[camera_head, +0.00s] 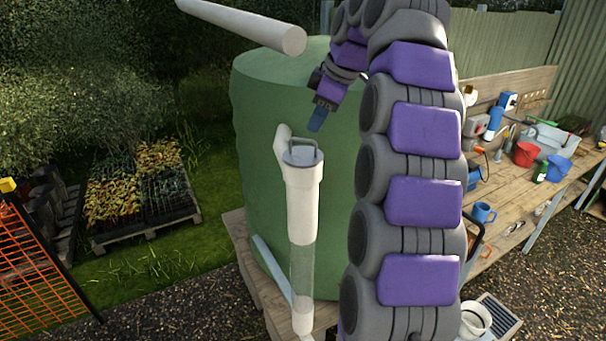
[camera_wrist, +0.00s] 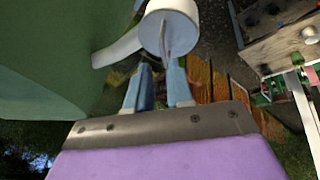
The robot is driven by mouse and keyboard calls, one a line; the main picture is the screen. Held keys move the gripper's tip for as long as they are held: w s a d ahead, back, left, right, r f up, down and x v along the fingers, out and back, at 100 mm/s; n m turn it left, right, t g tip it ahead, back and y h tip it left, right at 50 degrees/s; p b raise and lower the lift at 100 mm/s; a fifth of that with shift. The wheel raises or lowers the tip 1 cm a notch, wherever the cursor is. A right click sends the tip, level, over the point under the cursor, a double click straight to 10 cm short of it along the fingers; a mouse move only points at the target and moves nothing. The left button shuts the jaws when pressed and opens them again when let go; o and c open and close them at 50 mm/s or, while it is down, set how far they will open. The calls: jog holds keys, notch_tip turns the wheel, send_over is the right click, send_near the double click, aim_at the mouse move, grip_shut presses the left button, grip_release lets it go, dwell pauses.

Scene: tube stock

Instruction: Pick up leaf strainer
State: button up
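The leaf strainer (camera_head: 301,157) is a grey round piece with a looped handle, seated in the top of an upright white pipe (camera_head: 302,205) with a clear lower section. My gripper (camera_head: 317,124) is above the strainer and slightly right of it in the head view, pointing down, with blue fingers. In the wrist view my gripper (camera_wrist: 160,68) has its two fingers apart with nothing between them. The round white pipe top (camera_wrist: 155,32) with the thin handle (camera_wrist: 166,42) shows just beyond the fingertips. I cannot tell the exact gap between fingers and handle.
A large green tank (camera_head: 262,110) stands right behind the pipe. A thick white pipe (camera_head: 245,24) runs overhead at upper left. A wooden bench (camera_head: 490,190) on the right holds a red bucket (camera_head: 526,154), a blue mug (camera_head: 482,212) and other items.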

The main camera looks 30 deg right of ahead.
aim_at(303, 141)
jog(key=shift+p+x, duration=0.35)
jog(key=shift+x, duration=0.9)
jog(key=shift+a, duration=0.1)
jog(key=shift+a+p+x, duration=0.15)
jog(key=shift+p+x, duration=0.05)
jog(key=shift+x, duration=0.4)
jog(key=shift+a+p+x, duration=0.15)
jog(key=shift+x, duration=1.7)
jog(key=shift+c, duration=0.2)
grip_shut()
